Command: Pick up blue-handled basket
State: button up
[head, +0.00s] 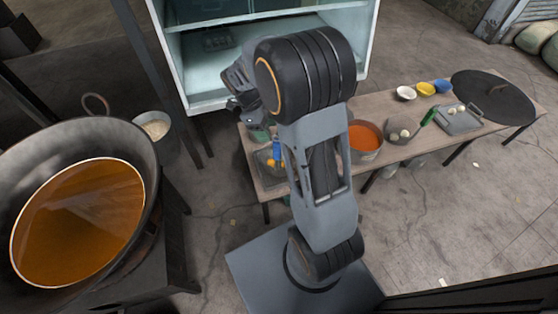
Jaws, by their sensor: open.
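A small blue handle (277,149) shows at the left end of the low wooden table. It stands by a dark, shallow basket or tray (264,163) with small orange-yellow pieces near it. My arm covers part of this area, so I cannot tell the basket's full shape. My gripper (236,94) is open, above and left of the blue handle, in front of the white cabinet. It is apart from the basket and seems empty, though my arm partly hides it.
A large wok (78,134) of orange-brown liquid stands at left. The table (384,103) also holds an orange-filled pot (365,138), a green-handled ladle (427,117), small bowls (405,93) and a round dark lid (492,97). An open white cabinet (210,72) stands behind.

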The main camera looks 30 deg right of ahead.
aim_at(275, 140)
jog(key=shift+s+b+x, duration=0.2)
jog(key=shift+b+x, duration=0.9)
jog(key=shift+x, duration=1.85)
jog(key=shift+r, duration=0.15)
jog(key=c, duration=1.1)
jog(key=shift+o, duration=0.2)
jog(key=shift+r, duration=0.1)
